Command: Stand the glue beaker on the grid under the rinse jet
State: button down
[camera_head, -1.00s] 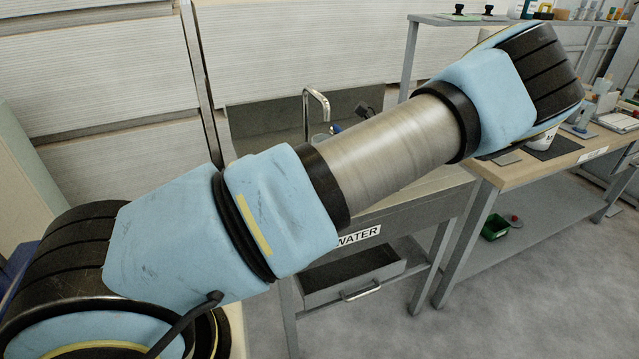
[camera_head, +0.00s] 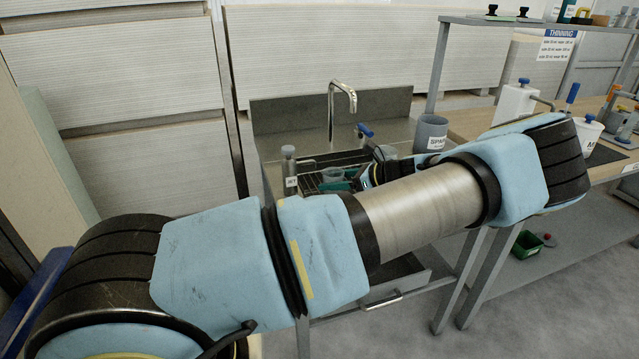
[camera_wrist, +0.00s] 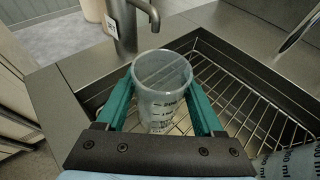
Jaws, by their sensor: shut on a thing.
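The glue beaker (camera_wrist: 162,105) is a clear, marked cup. In the wrist view it is upright between the two teal fingers of my gripper (camera_wrist: 163,100), which is shut on it. In the head view the beaker (camera_head: 332,174) shows small over the sink, beside my gripper (camera_head: 346,183). The wire grid (camera_wrist: 240,104) lies below and around the beaker; I cannot tell whether its base touches the wires. The rinse jet (camera_wrist: 121,27) is a grey post with a short spout, just beyond the beaker's rim. It also shows in the head view (camera_head: 289,167).
A tall curved tap (camera_head: 341,95) rises behind the sink. Part of another marked vessel (camera_wrist: 290,164) shows at the wrist view's lower right corner. A bench with containers is further right.

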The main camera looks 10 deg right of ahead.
jog(key=x, duration=0.2)
jog(key=r+b+x, duration=0.1)
jog(key=x, duration=0.1)
jog(key=shift+w+a+f, duration=0.1)
jog(key=shift+w+a, duration=0.05)
jog(key=shift+a, duration=0.15)
jog(key=shift+d+f, duration=0.1)
jog(key=shift+f, duration=0.15)
grip_release()
jog(key=shift+s+d+r+b, duration=0.15)
jog(key=shift+s+d+b, duration=0.2)
jog(key=shift+b, duration=0.1)
jog(key=b+v, duration=0.3)
jog(key=v, duration=0.8)
